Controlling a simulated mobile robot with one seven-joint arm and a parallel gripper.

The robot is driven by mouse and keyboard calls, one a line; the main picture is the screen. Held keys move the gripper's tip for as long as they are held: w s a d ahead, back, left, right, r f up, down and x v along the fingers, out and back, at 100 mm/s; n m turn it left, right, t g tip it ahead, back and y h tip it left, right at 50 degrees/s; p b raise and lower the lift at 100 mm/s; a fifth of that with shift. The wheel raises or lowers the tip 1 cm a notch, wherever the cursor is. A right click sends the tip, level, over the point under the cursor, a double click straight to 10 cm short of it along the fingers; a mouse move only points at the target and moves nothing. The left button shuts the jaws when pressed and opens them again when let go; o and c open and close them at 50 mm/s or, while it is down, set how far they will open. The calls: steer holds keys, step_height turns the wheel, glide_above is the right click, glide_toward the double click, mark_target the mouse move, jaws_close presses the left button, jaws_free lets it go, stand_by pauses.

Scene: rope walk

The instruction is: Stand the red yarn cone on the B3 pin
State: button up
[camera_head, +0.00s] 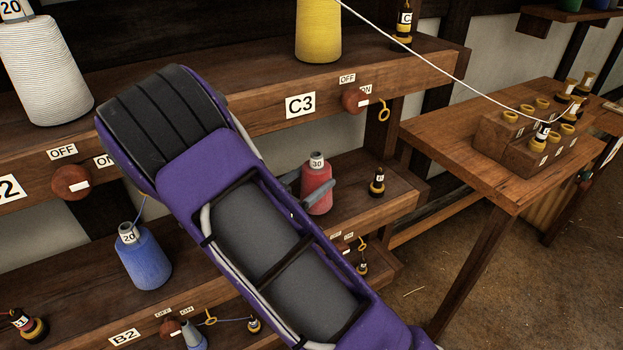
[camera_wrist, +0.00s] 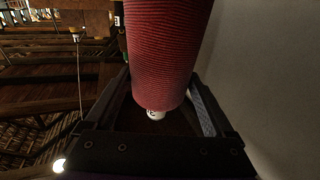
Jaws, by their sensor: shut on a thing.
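The red yarn cone (camera_head: 316,190) is upright at the middle shelf, with a white tag marked 30 at its top. My gripper (camera_head: 312,186) is shut on it, mostly hidden behind my purple arm; one grey finger crosses the cone. In the wrist view the red cone (camera_wrist: 166,55) fills the space between the two fingers of my gripper (camera_wrist: 155,100), its white tip toward the palm. The B3 pin and its label are not visible. I cannot tell whether the cone's base touches the shelf (camera_head: 372,206).
A small dark bobbin (camera_head: 377,182) stands just right of the cone. The upper shelf holds a yellow cone (camera_head: 318,30) above and a white cone (camera_head: 44,65) at left. A blue cone (camera_head: 145,258) stands lower left. A white strand runs to a wooden block (camera_head: 490,140) on the right table.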

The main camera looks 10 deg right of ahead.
steer(key=shift+f+b, duration=0.35)
steer(key=shift+f, duration=0.2)
steer(key=shift+r, duration=0.25)
steer(key=shift+r+p, duration=0.5)
steer(key=shift+p, duration=0.15)
steer(key=shift+r, duration=0.1)
stand_by(0.4)
steer(key=shift+f+b, duration=0.5)
steer(key=shift+f, duration=0.35)
steer(key=o, duration=1.3)
steer(key=shift+c, duration=0.2)
steer(key=shift+a, duration=0.1)
steer(key=shift+p+v, duration=0.65)
steer(key=shift+v, duration=4.8)
